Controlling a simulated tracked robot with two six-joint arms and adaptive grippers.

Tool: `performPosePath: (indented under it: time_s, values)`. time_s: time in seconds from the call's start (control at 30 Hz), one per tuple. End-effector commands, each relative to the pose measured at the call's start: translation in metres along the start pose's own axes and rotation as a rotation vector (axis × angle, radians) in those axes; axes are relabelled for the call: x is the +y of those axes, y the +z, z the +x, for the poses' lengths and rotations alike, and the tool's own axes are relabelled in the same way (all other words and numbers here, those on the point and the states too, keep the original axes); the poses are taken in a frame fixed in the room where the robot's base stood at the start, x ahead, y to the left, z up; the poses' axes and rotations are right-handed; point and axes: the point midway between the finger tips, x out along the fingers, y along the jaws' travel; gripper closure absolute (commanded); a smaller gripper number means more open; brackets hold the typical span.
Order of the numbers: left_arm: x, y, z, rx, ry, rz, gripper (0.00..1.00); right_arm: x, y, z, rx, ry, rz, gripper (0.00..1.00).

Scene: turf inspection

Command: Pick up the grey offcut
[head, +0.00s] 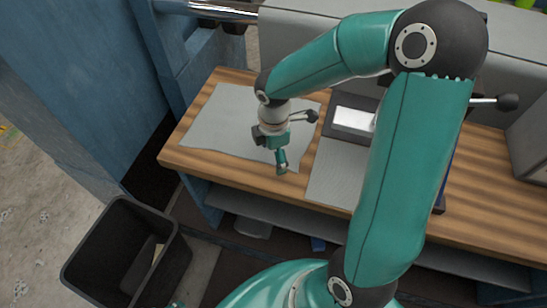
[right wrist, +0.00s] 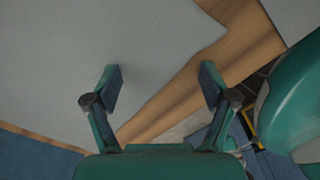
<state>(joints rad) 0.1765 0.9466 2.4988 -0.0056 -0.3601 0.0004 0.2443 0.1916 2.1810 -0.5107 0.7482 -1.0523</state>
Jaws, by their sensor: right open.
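The grey offcut (head: 215,122) looks like a flat grey sheet with an uneven edge, lying on the left part of the wooden bench. It fills the upper left of the right wrist view (right wrist: 90,60). My right gripper (head: 281,162) points down at the sheet's front right side, near the bench's front edge. In the right wrist view the gripper's two fingers (right wrist: 160,75) are spread with nothing held between them. The sheet's edge and bare wood show beyond and between the fingers. I cannot tell whether the fingertips touch the sheet.
A ribbed light grey mat (head: 338,178) lies right of the sheet, partly behind my right arm. A white block (head: 353,119) sits behind it. A black bin (head: 112,250) stands on the floor at lower left. A blue wall (head: 85,70) rises left of the bench (head: 235,172).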

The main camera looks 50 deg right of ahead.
Motion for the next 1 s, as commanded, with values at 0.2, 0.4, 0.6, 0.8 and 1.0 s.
performPosePath:
  time_s: [0.2,0.4,0.6,0.8,1.0]
  values:
    - [-0.001,0.000,0.003,0.000,0.000,0.000,0.44,0.000,0.000,0.004,0.000,-0.001,0.000,0.25]
    - [-0.001,0.000,0.004,0.000,0.000,0.000,0.44,-0.001,0.000,0.005,-0.001,-0.004,-0.001,0.42]
    - [-0.001,0.000,0.004,0.000,0.000,0.000,0.44,-0.002,0.000,0.007,-0.002,-0.009,-0.002,0.54]
    - [-0.002,0.000,0.004,0.000,0.000,0.000,0.44,-0.003,0.000,0.008,-0.002,-0.013,-0.002,0.55]
    - [0.003,0.000,-0.008,0.000,0.000,0.000,0.44,-0.003,-0.001,-0.006,-0.002,-0.013,-0.002,0.67]
